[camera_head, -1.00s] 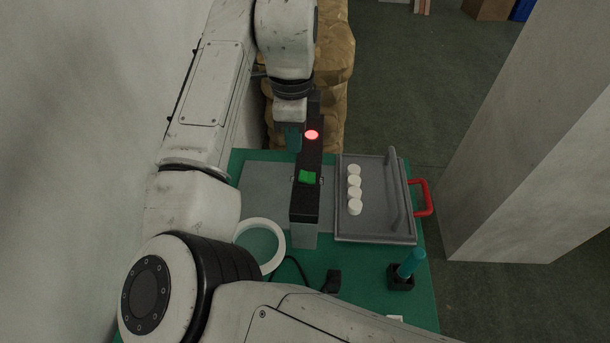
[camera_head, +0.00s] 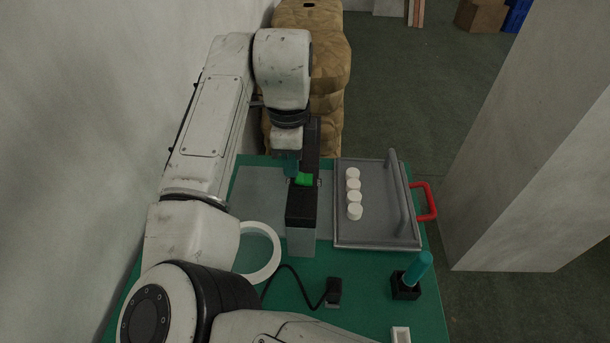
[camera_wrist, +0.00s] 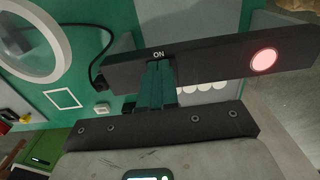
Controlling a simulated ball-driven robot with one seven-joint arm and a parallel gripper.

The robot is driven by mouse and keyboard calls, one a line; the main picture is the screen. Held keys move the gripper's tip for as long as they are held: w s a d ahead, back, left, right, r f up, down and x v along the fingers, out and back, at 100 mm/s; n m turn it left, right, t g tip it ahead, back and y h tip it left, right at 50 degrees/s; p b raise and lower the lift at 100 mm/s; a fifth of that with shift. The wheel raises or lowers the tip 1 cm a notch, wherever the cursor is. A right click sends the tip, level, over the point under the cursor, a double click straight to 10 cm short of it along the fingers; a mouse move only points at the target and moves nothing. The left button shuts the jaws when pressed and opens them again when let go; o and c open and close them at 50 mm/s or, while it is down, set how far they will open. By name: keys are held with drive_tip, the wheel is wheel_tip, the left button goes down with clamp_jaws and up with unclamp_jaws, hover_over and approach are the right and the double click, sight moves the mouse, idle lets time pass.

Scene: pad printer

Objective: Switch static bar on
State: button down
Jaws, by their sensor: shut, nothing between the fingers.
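No lamp shows in the head view. My gripper (camera_head: 291,170) is shut, its teal fingers just left of the green switch in the head view. In the wrist view the fingertips (camera_wrist: 159,66) lie just below the word ON and hide the switch. I cannot tell whether they touch it.
A grey tray (camera_head: 378,238) with several white discs and a red handle (camera_head: 425,201) stands right of the bar. A white ring (camera_head: 272,266) lies left of it. A teal cylinder (camera_head: 418,268) stands front right. A pale pillar (camera_head: 540,150) is at right.

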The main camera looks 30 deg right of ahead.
drive_tip(key=shift+f, duration=0.55)
drive_tip(key=shift+r+p, duration=1.75)
drive_tip(key=shift+r, duration=0.35)
wheel_tip(320, 180, up, 11)
drive_tip(key=shift+f+b, duration=0.2)
drive_tip(key=shift+b, duration=0.1)
